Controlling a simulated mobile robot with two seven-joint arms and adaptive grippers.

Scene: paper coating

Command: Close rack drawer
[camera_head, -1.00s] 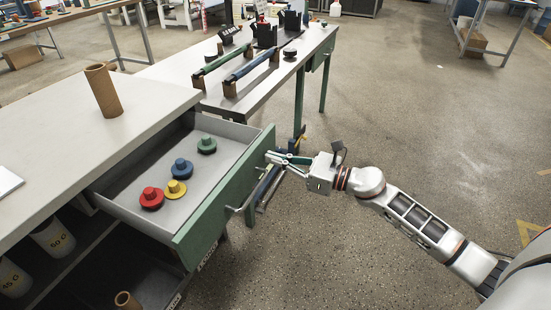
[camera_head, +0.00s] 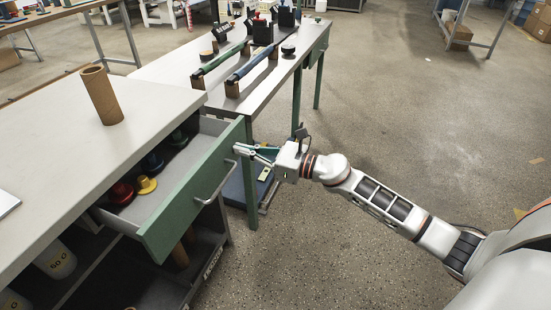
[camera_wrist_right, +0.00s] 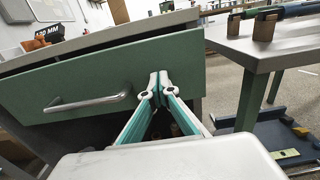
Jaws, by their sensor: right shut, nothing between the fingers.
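The rack drawer has a green front (camera_head: 195,195) and is partly open in the head view. Its bar handle (camera_head: 216,184) also shows in the right wrist view (camera_wrist_right: 88,104). Red, yellow, blue and green knob-like pieces sit in the drawer, some partly under the worktop; the yellow piece (camera_head: 146,185) shows best. My right gripper (camera_head: 238,149) is shut and empty, with its fingertips at the drawer front near its far end, beside the handle. In the wrist view its fingertips (camera_wrist_right: 154,90) appear to touch the green panel. My left gripper is out of view.
A brown cardboard tube (camera_head: 103,96) stands on the grey worktop (camera_head: 60,140) above the drawer. A second table (camera_head: 165,72) with green and blue rollers stands behind. The floor (camera_head: 340,240) in front of the drawer is clear.

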